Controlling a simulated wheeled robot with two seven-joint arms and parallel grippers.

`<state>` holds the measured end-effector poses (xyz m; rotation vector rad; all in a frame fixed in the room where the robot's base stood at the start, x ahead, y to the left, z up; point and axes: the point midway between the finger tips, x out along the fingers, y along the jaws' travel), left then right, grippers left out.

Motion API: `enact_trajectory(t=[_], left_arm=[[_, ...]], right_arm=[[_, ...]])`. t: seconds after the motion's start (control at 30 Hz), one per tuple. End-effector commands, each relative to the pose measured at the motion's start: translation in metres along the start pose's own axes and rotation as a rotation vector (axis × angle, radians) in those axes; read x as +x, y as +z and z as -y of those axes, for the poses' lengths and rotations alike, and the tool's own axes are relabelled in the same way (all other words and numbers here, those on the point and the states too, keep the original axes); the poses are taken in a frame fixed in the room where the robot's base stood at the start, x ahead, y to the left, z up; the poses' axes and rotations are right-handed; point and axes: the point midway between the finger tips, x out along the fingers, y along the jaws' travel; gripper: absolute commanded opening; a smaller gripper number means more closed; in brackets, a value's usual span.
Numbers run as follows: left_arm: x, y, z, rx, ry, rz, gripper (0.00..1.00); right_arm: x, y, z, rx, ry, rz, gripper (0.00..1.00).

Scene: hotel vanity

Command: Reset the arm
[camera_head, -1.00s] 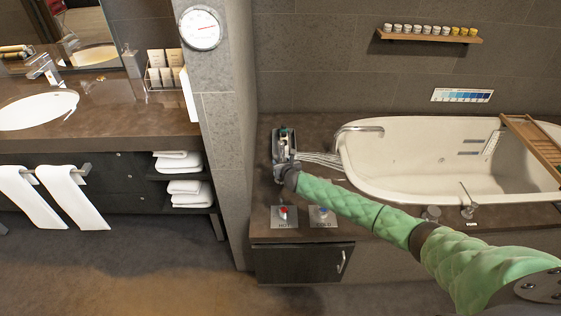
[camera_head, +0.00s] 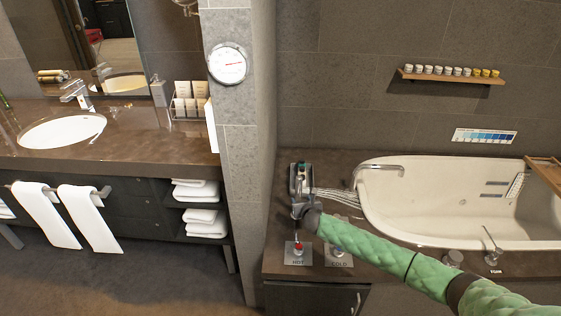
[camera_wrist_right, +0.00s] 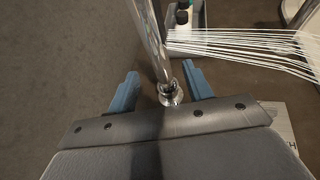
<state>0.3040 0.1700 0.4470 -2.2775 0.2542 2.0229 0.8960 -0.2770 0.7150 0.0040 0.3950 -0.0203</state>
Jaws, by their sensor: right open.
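My right arm, in a green sleeve, reaches in from the lower right in the head view. Its gripper (camera_head: 303,208) is over the bath deck, just behind the hot control (camera_head: 298,247) with its red knob. In the right wrist view the two blue-grey fingers (camera_wrist_right: 160,72) are spread apart. A chrome rod (camera_wrist_right: 150,35) with a rounded end shows between them; I cannot tell whether they touch it. The cold control (camera_head: 339,261) is partly covered by my arm. My left gripper is not in view.
The white bathtub (camera_head: 400,205) is to the right, with a chrome tap (camera_head: 382,168). A stone pillar (camera_head: 236,150) stands left. The vanity counter (camera_head: 120,150) is farther left.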

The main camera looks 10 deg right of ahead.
Motion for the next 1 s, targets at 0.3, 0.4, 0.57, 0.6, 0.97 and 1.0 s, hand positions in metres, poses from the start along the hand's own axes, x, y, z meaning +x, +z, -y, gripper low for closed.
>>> enact_trajectory(t=[0.3,0.4,0.57,0.6,0.97,1.0], left_arm=[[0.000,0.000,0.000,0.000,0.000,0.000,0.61],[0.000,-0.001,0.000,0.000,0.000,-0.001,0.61],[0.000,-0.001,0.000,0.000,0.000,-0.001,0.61],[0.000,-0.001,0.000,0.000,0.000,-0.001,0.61],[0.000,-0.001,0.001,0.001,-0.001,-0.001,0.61],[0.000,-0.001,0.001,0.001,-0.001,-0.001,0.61]], right_arm=[[-0.034,-0.028,-0.038,0.233,-0.004,-0.046,0.51],[-0.062,-0.045,-0.062,0.427,-0.022,-0.085,0.51],[-0.110,-0.069,-0.091,0.739,-0.071,-0.150,0.51],[-0.122,-0.074,-0.097,0.818,-0.087,-0.166,0.51],[-0.239,-0.112,-0.119,1.487,-0.302,-0.291,0.51],[-0.252,-0.115,-0.118,1.558,-0.335,-0.302,0.51]])
